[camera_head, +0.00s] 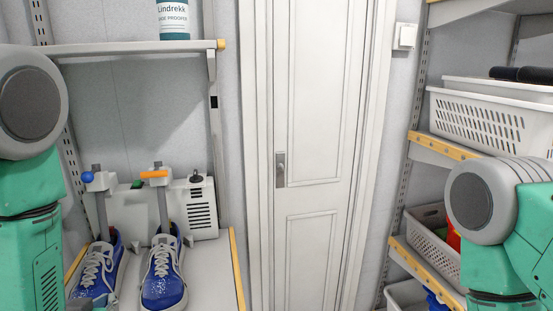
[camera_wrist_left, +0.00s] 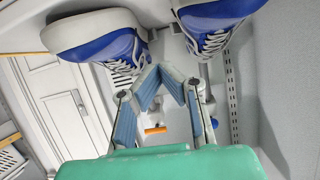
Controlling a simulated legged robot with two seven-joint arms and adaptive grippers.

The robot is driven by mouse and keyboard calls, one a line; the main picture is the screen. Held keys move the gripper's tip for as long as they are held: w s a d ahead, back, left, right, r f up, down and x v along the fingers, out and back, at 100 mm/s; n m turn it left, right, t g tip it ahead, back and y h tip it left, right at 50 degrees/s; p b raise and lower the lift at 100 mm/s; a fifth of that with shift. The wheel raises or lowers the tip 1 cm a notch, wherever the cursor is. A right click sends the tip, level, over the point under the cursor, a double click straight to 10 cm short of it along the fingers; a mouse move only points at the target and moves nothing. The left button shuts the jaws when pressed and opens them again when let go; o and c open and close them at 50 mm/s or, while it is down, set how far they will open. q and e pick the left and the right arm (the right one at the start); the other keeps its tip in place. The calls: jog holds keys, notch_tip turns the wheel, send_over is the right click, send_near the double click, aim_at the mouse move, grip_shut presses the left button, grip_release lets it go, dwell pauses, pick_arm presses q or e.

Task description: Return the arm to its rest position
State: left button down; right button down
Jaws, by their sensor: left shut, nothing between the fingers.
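My left arm (camera_head: 30,200) is at the left edge of the head view, beside the shelf with the blue shoes. My left gripper (camera_wrist_left: 160,70) shows in the left wrist view with its blue-padded fingers meeting at the tips, and holds nothing. Two blue shoes with white laces appear close to it in that view, one upper left (camera_wrist_left: 105,42) and one upper right (camera_wrist_left: 215,25). I cannot tell whether the fingers touch them. My right arm (camera_head: 500,225) is at the right of the head view; its gripper is out of frame.
A shelf (camera_head: 130,47) with a bottle (camera_head: 173,20) is above. White baskets (camera_head: 480,120) stand on the right shelves. A closed door (camera_head: 320,130) is between.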

pick_arm(q)
jog(key=s+d+f+m+g+h+b, duration=0.1)
jog(key=s+f+g+b, duration=0.15)
jog(key=s+f, duration=0.5)
jog(key=s+d+f+g+b, duration=0.15)
jog(key=s+f+g, duration=0.25)
jog(key=f, duration=0.6)
jog(key=s+d+f+g+b, duration=0.1)
jog(key=s+f+g, duration=0.2)
jog(key=s, duration=0.4)
jog(key=s+d+f+m+g+h+b, duration=0.1)
jog(key=s+d+f+g, duration=0.1)
jog(key=s+f, duration=0.4)
jog(key=shift+s+d+g+h, duration=0.25)
jog(key=shift+s+g, duration=0.2)
jog(key=shift+s, duration=0.8)
jog(key=shift+w+f, duration=0.1)
jog(key=shift+f, duration=0.05)
